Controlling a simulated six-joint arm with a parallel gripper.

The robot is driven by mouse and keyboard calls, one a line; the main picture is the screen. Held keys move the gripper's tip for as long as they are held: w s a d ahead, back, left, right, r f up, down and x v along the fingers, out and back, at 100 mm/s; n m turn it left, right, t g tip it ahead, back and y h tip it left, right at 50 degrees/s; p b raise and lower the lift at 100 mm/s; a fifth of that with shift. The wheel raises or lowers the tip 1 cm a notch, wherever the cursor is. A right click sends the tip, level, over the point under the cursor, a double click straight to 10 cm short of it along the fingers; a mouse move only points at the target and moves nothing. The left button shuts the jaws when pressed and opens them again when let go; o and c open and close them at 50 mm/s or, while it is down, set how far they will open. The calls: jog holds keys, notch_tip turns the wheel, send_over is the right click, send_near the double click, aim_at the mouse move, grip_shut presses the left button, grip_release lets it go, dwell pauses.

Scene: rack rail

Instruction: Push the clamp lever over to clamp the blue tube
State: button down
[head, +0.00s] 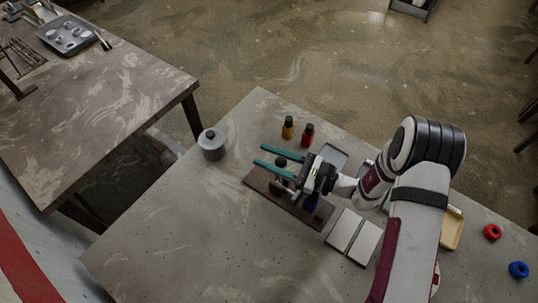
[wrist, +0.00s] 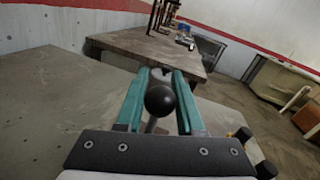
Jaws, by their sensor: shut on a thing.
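My gripper (head: 259,155) has two teal fingers and reaches left over the brown clamp base (head: 258,183). In the wrist view the fingers of my gripper (wrist: 160,73) stand on either side of the clamp lever's black ball knob (wrist: 160,100), with a grey rod below it. The knob also shows dark between the fingers in the head view (head: 281,162). The gripper is shut on the lever. A blue piece, seemingly the blue tube (head: 310,204), shows at the base under my wrist. The gripper hides most of the clamp and how the tube sits.
Behind the base stand a yellow bottle (head: 288,128) and a red bottle (head: 307,135), both black-capped. A grey canister (head: 211,147) is to the left. Two pale plates (head: 354,236) lie in front. The table's left front is clear.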

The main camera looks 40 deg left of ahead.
dwell(0.4)
jog(key=a+f+h, duration=0.1)
jog(key=a+h, duration=0.1)
jog(key=h, duration=0.1)
jog(key=a+f+h, duration=0.2)
jog(key=h, duration=0.1)
jog(key=a+f+m+t+h, duration=0.1)
jog(key=a+f+h, duration=0.1)
jog(key=h, duration=0.1)
jog(key=shift+a+f, duration=0.2)
jog(key=shift+a, duration=0.1)
jog(key=shift+a+f+m+h, duration=0.15)
jog(key=shift+f+h, duration=0.4)
jog(key=shift+h, duration=0.15)
jog(key=shift+a+f+m+h, duration=0.15)
jog(key=shift+f+h, duration=0.35)
jog(key=shift+h, duration=0.2)
jog(key=shift+f, duration=0.1)
jog(key=c, duration=0.5)
grip_release()
jog(key=shift+c, duration=0.2)
